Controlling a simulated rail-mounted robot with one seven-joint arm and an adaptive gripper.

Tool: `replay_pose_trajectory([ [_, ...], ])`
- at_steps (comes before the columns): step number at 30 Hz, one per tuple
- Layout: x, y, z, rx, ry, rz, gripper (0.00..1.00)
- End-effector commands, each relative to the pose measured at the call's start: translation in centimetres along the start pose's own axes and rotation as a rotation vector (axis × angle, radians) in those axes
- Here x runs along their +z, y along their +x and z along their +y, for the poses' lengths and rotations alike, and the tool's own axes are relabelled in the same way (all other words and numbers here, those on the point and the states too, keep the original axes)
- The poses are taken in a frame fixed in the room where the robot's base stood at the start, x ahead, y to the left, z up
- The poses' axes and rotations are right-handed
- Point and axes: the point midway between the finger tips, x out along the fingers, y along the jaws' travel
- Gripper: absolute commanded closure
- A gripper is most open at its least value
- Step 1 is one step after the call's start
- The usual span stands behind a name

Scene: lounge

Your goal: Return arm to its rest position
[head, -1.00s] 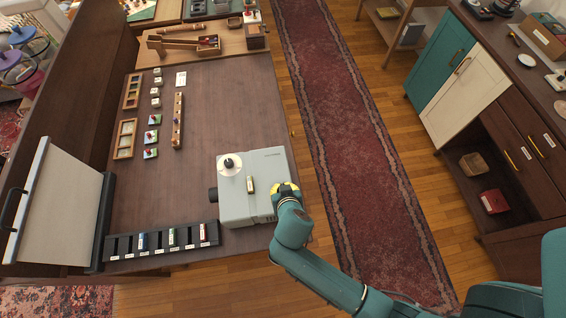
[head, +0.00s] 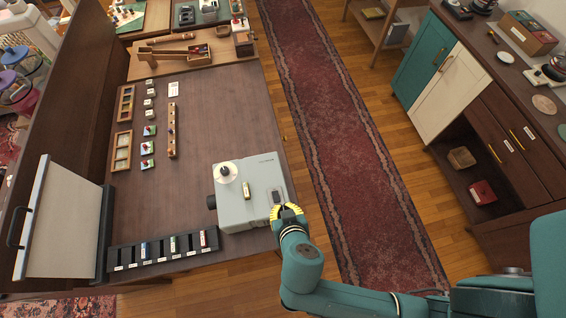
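My arm is teal and reaches in from the lower right in the head view. My gripper (head: 287,212), with yellow finger parts, is at the right front corner of a grey projector-like box (head: 236,210) on the dark wooden table (head: 220,120). I cannot tell whether it touches the box. A dark panel on the box's top shows just beyond the fingers. The fingers look spread, and nothing shows between them.
A black slotted rack (head: 125,257) holds several small cylinders. A white screen (head: 60,225) stands at left. The red runner (head: 340,130) is clear; a cabinet (head: 440,80) stands right.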

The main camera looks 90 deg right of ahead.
Motion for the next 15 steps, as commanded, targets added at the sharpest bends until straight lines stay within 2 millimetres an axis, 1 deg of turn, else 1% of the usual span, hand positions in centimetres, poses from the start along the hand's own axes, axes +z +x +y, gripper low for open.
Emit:
replay_pose_trajectory([
  [13, 0.0, 0.0, -0.1, -0.001, -0.002, 0.0, 1.0],
  [14, -0.2, -0.1, -0.6, -0.012, -0.002, 0.004, 1.0],
  [15, -0.8, -0.3, -1.6, -0.032, 0.007, 0.013, 1.0],
])
